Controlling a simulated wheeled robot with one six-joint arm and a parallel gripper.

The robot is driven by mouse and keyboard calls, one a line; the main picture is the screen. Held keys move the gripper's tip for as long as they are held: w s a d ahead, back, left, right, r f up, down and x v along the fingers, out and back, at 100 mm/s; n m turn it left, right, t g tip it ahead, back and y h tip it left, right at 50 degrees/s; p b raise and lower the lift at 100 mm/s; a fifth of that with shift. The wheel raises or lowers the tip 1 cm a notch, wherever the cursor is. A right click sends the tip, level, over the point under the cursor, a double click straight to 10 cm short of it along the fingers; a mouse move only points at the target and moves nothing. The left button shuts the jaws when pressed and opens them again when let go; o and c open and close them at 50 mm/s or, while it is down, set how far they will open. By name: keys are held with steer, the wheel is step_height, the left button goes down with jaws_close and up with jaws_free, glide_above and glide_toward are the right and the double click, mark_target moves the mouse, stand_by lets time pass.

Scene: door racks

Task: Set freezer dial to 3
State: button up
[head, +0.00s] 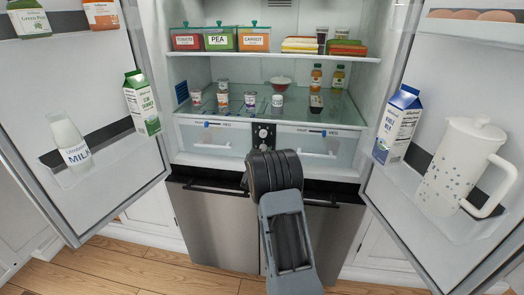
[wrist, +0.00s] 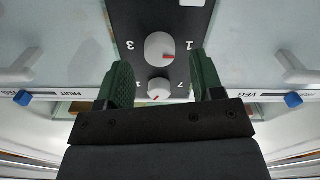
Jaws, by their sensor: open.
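A dark control panel (head: 263,136) sits between the two drawers inside the open fridge, partly hidden by my arm. In the wrist view the panel (wrist: 133,17) carries two white dials. No freezer label is readable. My gripper (wrist: 161,62) is open, its green fingers either side of the dials in this view, with nothing between them gripped. Contact cannot be told.
Clear drawers (head: 207,139) with blue sliders flank the panel. Small cups and bottles stand on the glass shelf above. Both doors are open, holding a milk carton (head: 142,103) at left and a white pitcher (head: 459,165) at right.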

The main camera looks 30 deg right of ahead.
steer(key=shift+x, duration=1.05)
steer(key=c, duration=0.9)
steer(key=shift+f, duration=0.1)
